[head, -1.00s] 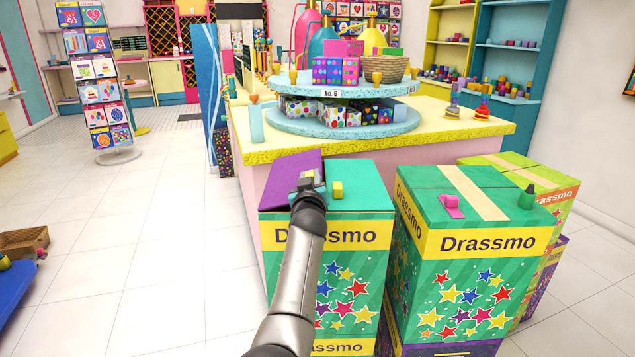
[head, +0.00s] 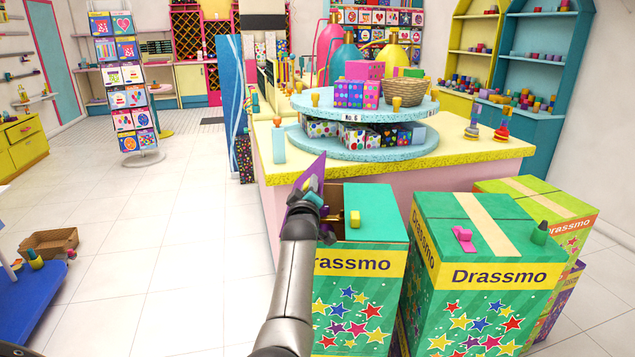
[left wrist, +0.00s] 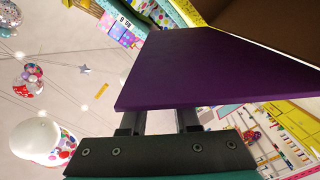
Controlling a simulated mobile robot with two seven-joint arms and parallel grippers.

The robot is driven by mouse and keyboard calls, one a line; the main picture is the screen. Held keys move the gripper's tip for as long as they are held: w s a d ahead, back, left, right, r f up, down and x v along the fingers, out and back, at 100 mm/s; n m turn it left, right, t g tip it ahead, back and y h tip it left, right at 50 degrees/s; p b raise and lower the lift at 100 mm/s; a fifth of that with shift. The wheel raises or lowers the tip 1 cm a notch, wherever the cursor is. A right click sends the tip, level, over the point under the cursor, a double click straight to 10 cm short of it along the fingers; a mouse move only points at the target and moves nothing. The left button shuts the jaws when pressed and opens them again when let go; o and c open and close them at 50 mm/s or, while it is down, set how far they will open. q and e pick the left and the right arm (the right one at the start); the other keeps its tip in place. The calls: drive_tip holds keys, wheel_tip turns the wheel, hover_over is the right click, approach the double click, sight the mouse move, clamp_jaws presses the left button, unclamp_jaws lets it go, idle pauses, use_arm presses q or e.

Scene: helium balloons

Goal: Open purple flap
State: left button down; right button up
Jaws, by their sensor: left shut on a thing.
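The purple flap (head: 313,172) belongs to the left green Drassmo box (head: 362,285). It stands raised and tilted up at the box's left side, leaving part of the top open. My left gripper (head: 311,192) is shut on the flap's edge. In the left wrist view the flap (left wrist: 215,68) fills the middle, its edge between the fingers (left wrist: 160,122). The green flap (head: 375,210) on the right lies flat, with a small yellow piece (head: 355,219) at its inner edge. My arm hides the box's left front. My right gripper is not in view.
A second Drassmo box (head: 480,270) stands close on the right, with a pink piece (head: 463,236) and a green cone (head: 540,233) on top. The yellow-topped counter (head: 465,155) stands just behind.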

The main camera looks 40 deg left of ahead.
use_arm(q)
drive_tip(key=a+n, duration=0.1)
drive_tip(key=s+a+r+n+p, duration=0.1)
drive_tip(key=a+n+p, duration=0.1)
drive_tip(key=shift+s+r, duration=0.35)
drive_tip(key=shift+s, duration=0.05)
drive_tip(key=s+a+n, duration=0.3)
drive_tip(key=a+n, duration=0.2)
drive_tip(key=shift+s+a+n, duration=0.2)
drive_tip(key=shift+n, duration=0.2)
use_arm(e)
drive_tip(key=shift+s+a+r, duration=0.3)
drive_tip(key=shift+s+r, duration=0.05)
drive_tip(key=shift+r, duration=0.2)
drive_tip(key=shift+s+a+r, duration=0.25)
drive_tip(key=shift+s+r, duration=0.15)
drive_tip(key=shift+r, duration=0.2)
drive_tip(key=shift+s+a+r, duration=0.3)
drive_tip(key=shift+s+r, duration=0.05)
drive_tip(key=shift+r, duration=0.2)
use_arm(q)
drive_tip(key=c, duration=0.6)
unclamp_jaws()
drive_tip(key=shift+c, duration=0.2)
drive_tip(key=shift+p, duration=0.3)
